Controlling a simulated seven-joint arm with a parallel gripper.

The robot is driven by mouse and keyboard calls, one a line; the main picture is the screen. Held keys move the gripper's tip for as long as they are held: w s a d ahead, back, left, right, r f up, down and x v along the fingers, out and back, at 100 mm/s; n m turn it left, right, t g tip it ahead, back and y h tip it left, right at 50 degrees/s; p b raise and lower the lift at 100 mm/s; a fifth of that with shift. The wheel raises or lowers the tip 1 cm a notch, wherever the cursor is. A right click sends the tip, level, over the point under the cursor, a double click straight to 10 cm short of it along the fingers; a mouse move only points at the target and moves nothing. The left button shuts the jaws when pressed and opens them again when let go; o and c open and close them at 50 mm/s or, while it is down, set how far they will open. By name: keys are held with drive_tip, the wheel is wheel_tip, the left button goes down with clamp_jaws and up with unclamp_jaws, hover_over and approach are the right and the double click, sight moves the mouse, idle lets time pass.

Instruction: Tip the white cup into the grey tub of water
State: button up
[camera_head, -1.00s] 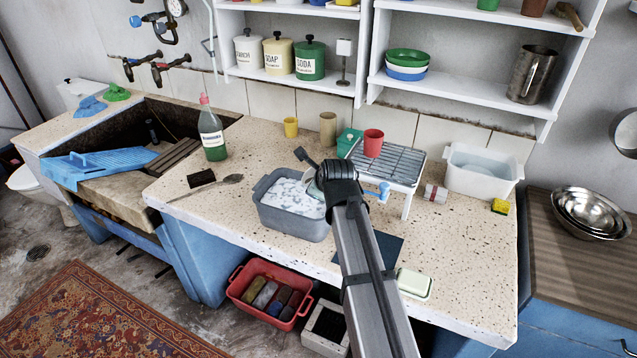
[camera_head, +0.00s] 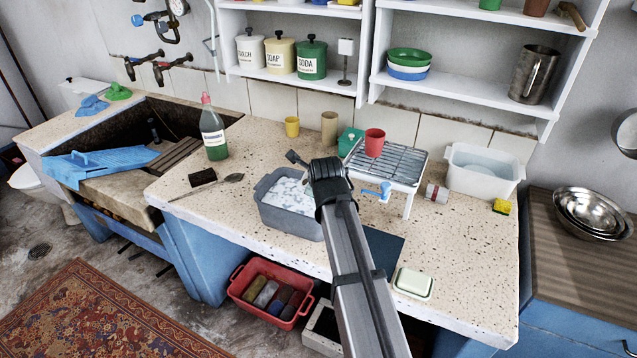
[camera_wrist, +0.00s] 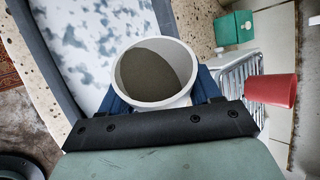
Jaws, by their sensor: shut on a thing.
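The white cup (camera_wrist: 184,94) is between the blue fingers of my gripper (camera_wrist: 160,95), which is shut on it. In the wrist view I look into its open mouth; the inside is dark grey-brown, and I cannot tell how full it is. The grey tub (camera_head: 285,223) stands on the speckled counter, holding water with white foam patches. Its rim (camera_wrist: 45,50) also shows in the wrist view, just beyond and left of the cup. In the head view my wrist hides the cup at the tub's right side.
A wire rack (camera_head: 405,165) with a red cup (camera_head: 374,142) stands right of the tub. A dark brush (camera_head: 202,176) and spoon (camera_head: 233,178) lie left.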

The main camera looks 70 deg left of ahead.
drive_tip(key=shift+s+n+t+h, duration=0.15)
drive_tip(key=shift+n+t+h, duration=0.2)
drive_tip(key=shift+t, duration=0.35)
drive_tip(key=shift+f, duration=0.1)
idle(0.8)
drive_tip(key=shift+f+n+t, duration=0.15)
drive_tip(key=shift+n+t, duration=0.3)
drive_tip(key=shift+t, duration=0.35)
idle(0.8)
drive_tip(key=shift+r+m+g, duration=0.15)
drive_tip(key=shift+m+g, duration=0.25)
drive_tip(key=shift+g, duration=0.35)
drive_tip(key=shift+r+m+g, duration=0.15)
drive_tip(key=shift+m+g, duration=0.25)
drive_tip(key=shift+g, duration=0.35)
drive_tip(key=shift+w, duration=0.2)
